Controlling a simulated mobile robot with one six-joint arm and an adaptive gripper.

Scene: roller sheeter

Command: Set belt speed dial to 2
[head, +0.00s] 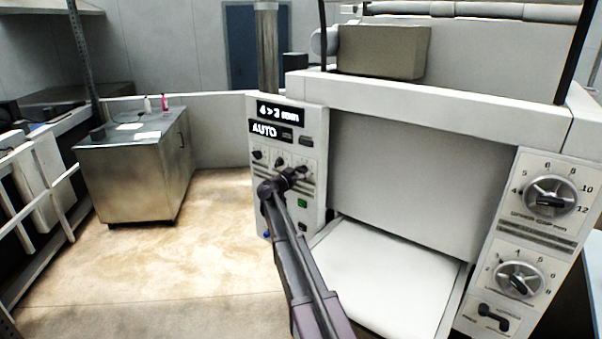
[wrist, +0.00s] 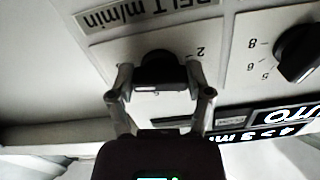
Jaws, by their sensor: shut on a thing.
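The belt speed dial (wrist: 160,66) is a dark knob under a "BELT m/min" label (wrist: 148,12) in the wrist view, where the panel appears upside down. A 2 shows beside it on the right, and another mark below it is too small to read surely. My gripper (wrist: 160,80) has one finger on each side of the knob and is shut on it. The dial's pointer direction cannot be made out. In the head view my gripper (head: 291,178) is at the left control panel (head: 316,150) and hides the held dial.
A neighbouring dark dial (wrist: 298,52) sits close by in the wrist view. A display (head: 279,112) reads about "4 > 3 mm", with "AUTO" below. Floor (head: 170,260) at left is clear.

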